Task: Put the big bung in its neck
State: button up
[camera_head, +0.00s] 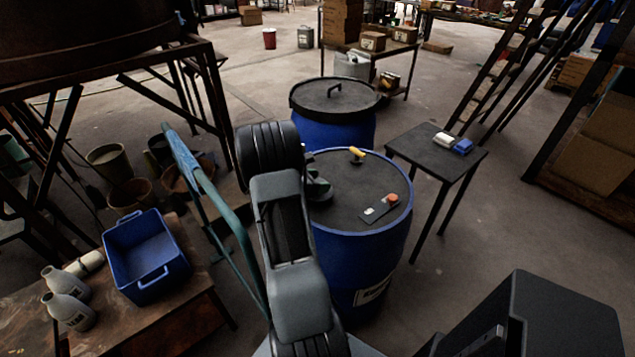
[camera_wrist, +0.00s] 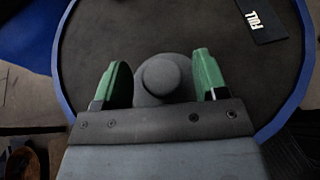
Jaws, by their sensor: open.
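A dark grey round piece with a knob on top, which looks like the big bung (camera_wrist: 163,76), is on the dark top of the near blue drum (camera_head: 370,262). My gripper (camera_wrist: 162,72) is open, with one green finger on each side of the knob and visible gaps between. In the head view my gripper (camera_head: 319,183) is low over the left part of the drum top, and my arm hides part of that area. I cannot tell whether the piece sits in a neck or just rests on the top; no open neck shows.
On the drum top are a yellow-handled item (camera_head: 356,153), an orange-red piece (camera_head: 393,198) and a dark tag reading FULL (camera_wrist: 264,19). A second lidded drum (camera_head: 333,100) stands behind. A small dark table (camera_head: 425,155) is to the right, a blue bin (camera_head: 146,258) to the left.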

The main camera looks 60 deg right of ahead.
jog(key=v, duration=0.7)
jog(key=shift+a+r+b, duration=0.25)
jog(key=shift+r+b, duration=0.05)
jog(key=shift+b, duration=0.1)
jog(key=shift+w, duration=0.1)
